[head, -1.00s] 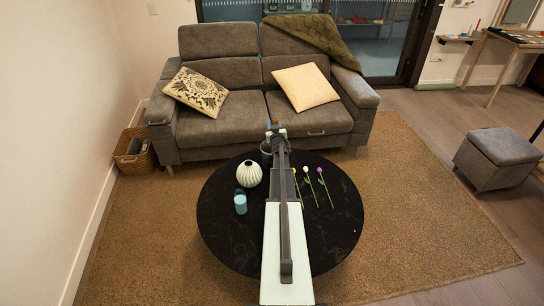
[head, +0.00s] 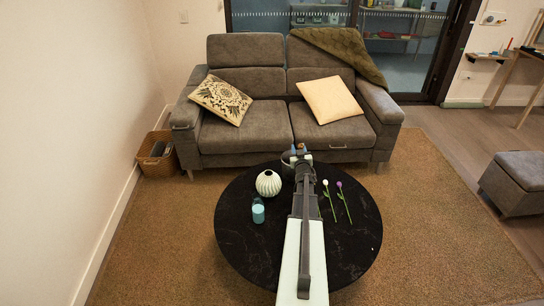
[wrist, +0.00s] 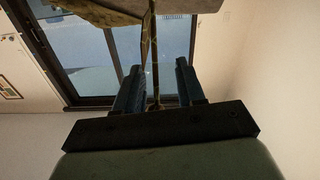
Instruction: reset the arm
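My arm reaches forward over the round black table (head: 240,235), seen from behind in the head view. My gripper (head: 298,150) is at its far end, toward the sofa, and its fingers are too small to read there. In the wrist view two blue fingers of my gripper (wrist: 157,75) stand apart. A thin yellowish-brown strip (wrist: 154,45) shows between them; I cannot tell whether it is a stem or part of the background. A white flower (head: 326,184) and a purple flower (head: 340,185) lie on the table right of my arm.
A ribbed white vase (head: 268,184) and a blue cup (head: 258,213) stand left of my arm. A dark pot (head: 287,171) is partly hidden beside it. The grey sofa (head: 245,135) is behind the table. A grey stool (head: 515,183) is at right, a basket (head: 157,158) at left.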

